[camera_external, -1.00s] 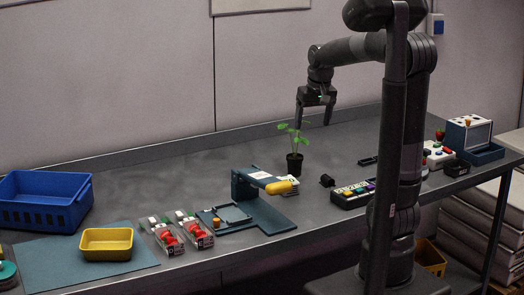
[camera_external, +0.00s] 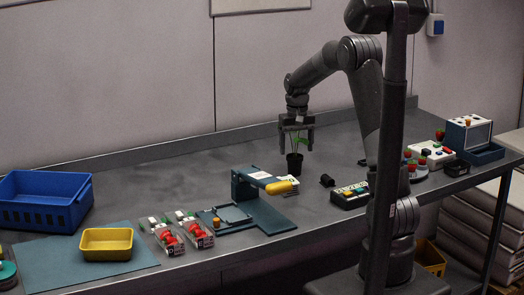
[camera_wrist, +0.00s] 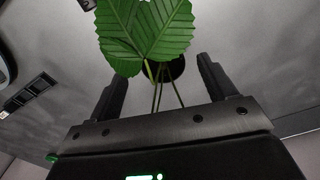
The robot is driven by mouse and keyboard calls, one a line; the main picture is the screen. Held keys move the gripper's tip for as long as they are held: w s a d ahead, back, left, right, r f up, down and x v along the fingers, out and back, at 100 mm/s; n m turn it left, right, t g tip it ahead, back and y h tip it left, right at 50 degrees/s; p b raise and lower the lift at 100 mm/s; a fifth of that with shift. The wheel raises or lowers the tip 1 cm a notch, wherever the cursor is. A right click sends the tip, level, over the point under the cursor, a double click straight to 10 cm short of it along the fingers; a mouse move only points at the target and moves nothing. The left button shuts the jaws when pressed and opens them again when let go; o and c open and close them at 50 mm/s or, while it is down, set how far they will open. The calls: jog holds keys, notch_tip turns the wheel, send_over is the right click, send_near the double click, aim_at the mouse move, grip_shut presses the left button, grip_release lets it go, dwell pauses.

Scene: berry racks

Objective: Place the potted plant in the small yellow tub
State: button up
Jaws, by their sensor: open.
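The potted plant (camera_external: 294,163), green leaves in a small black pot, stands upright on the grey bench near the middle. My gripper (camera_external: 295,144) is open and points down above the pot, with its fingers on either side of the plant's stems. In the wrist view my gripper's fingers (camera_wrist: 162,88) are spread, and the leaves (camera_wrist: 145,28) show large beyond and between them; the dark pot is partly hidden behind the leaves. The small yellow tub (camera_external: 107,244) sits empty on a blue-grey mat at the front left.
A larger blue crate (camera_external: 45,201) stands behind the mat (camera_external: 50,265). Two clear packs of red berries (camera_external: 192,229), a dark blue stand (camera_external: 262,205) with a yellow part, and a button panel (camera_external: 350,195) lie along the bench. The bench behind them is mostly clear.

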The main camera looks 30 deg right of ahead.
aim_at(295, 156)
jog(key=f, duration=0.6)
jog(key=shift+w+f, duration=0.3)
jog(key=shift+f, duration=0.05)
jog(key=c, duration=1.2)
jog(key=shift+r, duration=0.15)
